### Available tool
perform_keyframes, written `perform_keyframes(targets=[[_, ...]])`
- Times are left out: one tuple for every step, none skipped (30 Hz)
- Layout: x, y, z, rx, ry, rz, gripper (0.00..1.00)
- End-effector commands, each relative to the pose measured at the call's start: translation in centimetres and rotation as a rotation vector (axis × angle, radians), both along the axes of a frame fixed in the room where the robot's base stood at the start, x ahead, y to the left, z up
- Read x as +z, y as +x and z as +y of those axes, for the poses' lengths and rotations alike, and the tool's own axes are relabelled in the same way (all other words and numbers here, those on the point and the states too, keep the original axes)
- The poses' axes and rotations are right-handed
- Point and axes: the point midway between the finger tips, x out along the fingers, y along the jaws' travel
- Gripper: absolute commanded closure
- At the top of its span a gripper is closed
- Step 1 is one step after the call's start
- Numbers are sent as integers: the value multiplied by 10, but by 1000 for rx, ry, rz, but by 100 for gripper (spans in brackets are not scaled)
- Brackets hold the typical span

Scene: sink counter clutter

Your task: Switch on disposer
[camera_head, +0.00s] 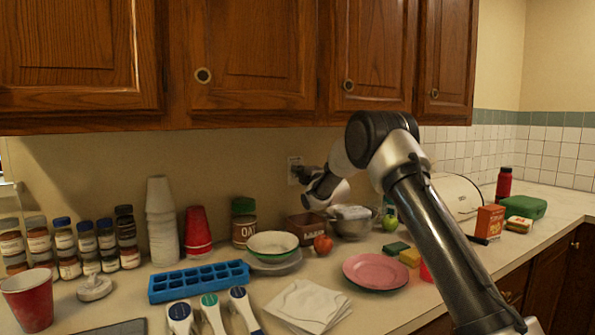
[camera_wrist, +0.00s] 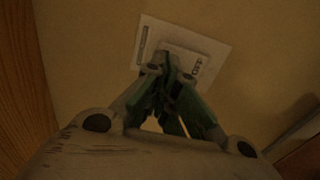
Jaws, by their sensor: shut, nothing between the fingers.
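A white switch plate (camera_wrist: 212,50) with small printed labels is on the wall in the wrist view; it also shows under the cabinets in the head view (camera_head: 293,163). My gripper (camera_wrist: 172,68) is shut and empty, with its fingertips in front of the plate's lower middle. The fingertips cover part of the plate's centre, so the switch position is hidden. I cannot tell whether they touch it. In the head view my gripper (camera_head: 300,176) reaches the wall beside the plate.
Wooden cabinets (camera_head: 255,50) hang close above my arm. A pink plate (camera_head: 376,271) lies nearer the front edge.

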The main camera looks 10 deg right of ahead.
Motion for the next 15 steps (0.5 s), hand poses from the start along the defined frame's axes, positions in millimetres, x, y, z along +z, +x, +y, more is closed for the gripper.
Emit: perform_keyframes(targets=[[0, 5, 2, 0, 0, 0, 100], [1, 7, 3, 0, 0, -1, 100], [2, 10, 3, 0, 0, -1, 100], [1, 11, 4, 0, 0, 0, 100], [1, 12, 4, 0, 0, 0, 100], [1, 13, 4, 0, 0, 1, 100], [1, 14, 5, 0, 0, 1, 100], [2, 14, 5, 0, 0, 1, 100], [2, 14, 5, 0, 0, 1, 100], [2, 14, 5, 0, 0, 1, 100], [2, 14, 5, 0, 0, 0, 100], [2, 14, 5, 0, 0, 0, 100], [2, 14, 5, 0, 0, 0, 100], [2, 14, 5, 0, 0, 0, 100], [2, 14, 5, 0, 0, 0, 100]])
